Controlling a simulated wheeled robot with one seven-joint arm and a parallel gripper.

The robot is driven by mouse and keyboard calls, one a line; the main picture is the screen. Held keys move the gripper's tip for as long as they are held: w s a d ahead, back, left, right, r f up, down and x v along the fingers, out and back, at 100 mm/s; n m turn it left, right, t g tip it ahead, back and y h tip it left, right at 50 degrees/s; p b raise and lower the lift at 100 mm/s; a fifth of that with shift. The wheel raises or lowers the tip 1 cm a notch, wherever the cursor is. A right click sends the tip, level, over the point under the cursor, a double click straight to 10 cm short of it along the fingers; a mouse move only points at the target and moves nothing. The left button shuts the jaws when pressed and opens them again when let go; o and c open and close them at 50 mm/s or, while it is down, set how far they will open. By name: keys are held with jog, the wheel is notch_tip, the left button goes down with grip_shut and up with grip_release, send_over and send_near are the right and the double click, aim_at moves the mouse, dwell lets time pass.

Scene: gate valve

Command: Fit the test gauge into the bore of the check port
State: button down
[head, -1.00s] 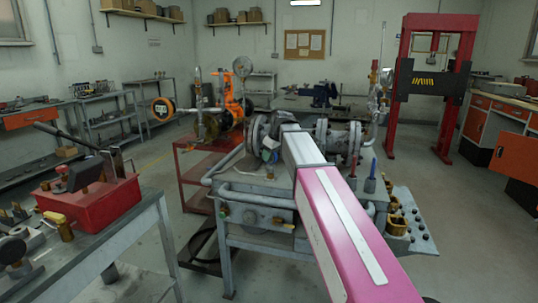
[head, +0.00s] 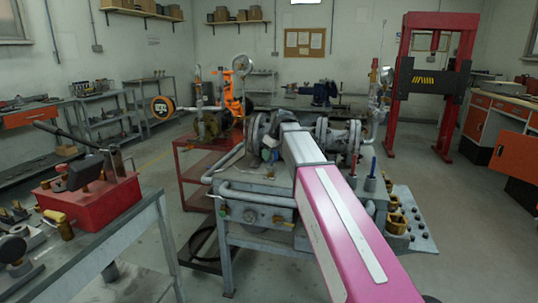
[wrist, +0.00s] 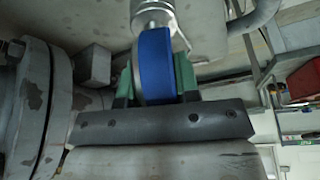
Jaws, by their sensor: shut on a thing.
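In the wrist view my gripper (wrist: 154,84) has green-padded fingers on both sides of a round gauge with a blue rim (wrist: 154,62). The gauge is seen edge-on. A shiny metal fitting (wrist: 152,14) adjoins its far side at the top of the picture. I cannot tell whether this fitting is the gauge's stem or part of the check port. No open bore can be made out. In the head view my pink and grey arm reaches over the valve bench and hides most of the gripper area.
A grey flanged pipe (wrist: 32,110) stands close on the left in the wrist view. The flanged valve body (head: 340,138) sits on the grey bench (head: 228,258). A red toolbox (head: 95,190) is on the left table. A red cart (head: 195,165) stands behind. The left floor aisle is clear.

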jog(key=shift+f, duration=1.2)
dwell(1.6)
jog(key=shift+c, duration=1.4)
grip_release()
jog(key=shift+r, duration=0.1)
jog(key=shift+r, duration=3.9)
